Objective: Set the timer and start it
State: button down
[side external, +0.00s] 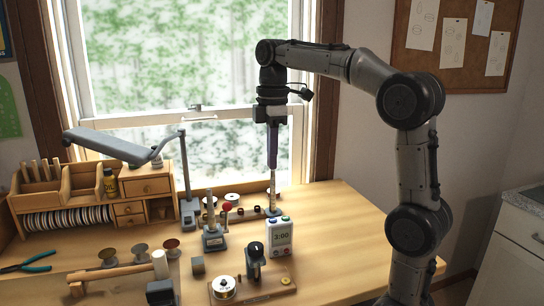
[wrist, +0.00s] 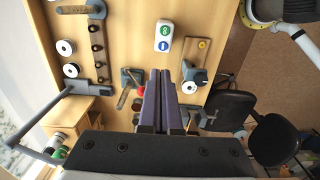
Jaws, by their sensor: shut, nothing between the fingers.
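My gripper (side external: 271,167) points down, well above the bench and behind the timer in the side view. In the wrist view my gripper (wrist: 160,74) has its purple fingers together with nothing between them. The fingertips are apart from the timer.
A wooden base (side external: 252,290) with a dark upright fixture stands in front of the timer. A grey stand with a red knob (side external: 226,206) is left of it. A desk lamp (side external: 125,146) and a wooden organizer (side external: 85,195) stand further left. The bench's right part is clear.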

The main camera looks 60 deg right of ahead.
aim_at(272, 220)
jog(key=shift+a+r, duration=0.15)
jog(key=shift+r, duration=0.15)
jog(key=shift+f, duration=0.1)
notch_tip(272, 220, down, 14)
jog(key=shift+s+r, duration=0.1)
dwell(0.7)
